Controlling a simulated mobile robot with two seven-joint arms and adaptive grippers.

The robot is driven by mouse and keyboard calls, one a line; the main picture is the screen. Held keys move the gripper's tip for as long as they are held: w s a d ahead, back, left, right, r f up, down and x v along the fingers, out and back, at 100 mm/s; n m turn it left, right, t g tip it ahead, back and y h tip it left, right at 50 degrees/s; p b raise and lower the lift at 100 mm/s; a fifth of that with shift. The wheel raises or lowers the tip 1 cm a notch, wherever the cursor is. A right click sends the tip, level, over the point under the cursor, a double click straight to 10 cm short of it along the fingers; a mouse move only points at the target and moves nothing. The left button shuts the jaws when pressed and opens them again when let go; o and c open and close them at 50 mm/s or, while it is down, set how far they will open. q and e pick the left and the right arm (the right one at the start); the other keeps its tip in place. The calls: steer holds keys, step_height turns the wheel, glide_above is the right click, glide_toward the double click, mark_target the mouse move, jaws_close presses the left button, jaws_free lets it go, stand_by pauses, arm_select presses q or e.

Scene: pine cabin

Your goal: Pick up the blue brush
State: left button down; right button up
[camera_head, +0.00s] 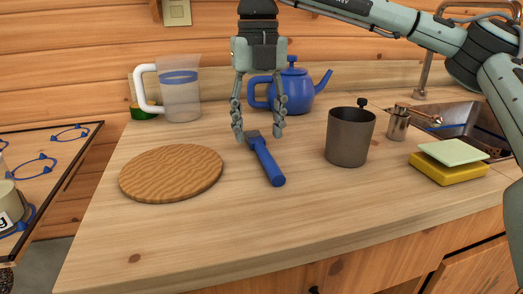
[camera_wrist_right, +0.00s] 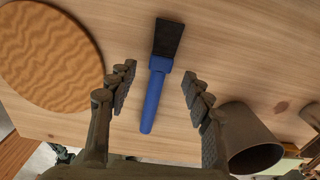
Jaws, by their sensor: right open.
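The blue brush (camera_head: 266,162) lies flat on the wooden counter, its blue handle pointing toward the front and its dark head toward the back. My right gripper (camera_head: 259,136) points down above the head end of the brush, fingers open and apart. In the right wrist view the brush (camera_wrist_right: 154,98) lies between the two open fingers of my right gripper (camera_wrist_right: 157,88), with a gap on each side. Its dark head extends beyond the fingertips. No contact with the brush shows.
A round wooden board (camera_head: 172,173) lies left of the brush. A dark grey cup (camera_head: 350,137) stands to the right, near a yellow sponge (camera_head: 449,171). A blue teapot (camera_head: 305,92) and a clear jug (camera_head: 180,92) stand behind. Counter in front of the brush is clear.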

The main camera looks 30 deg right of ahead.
step_height(320, 180, down, 2)
steer(key=shift+w+f, duration=0.1)
jaws_close()
stand_by(0.4)
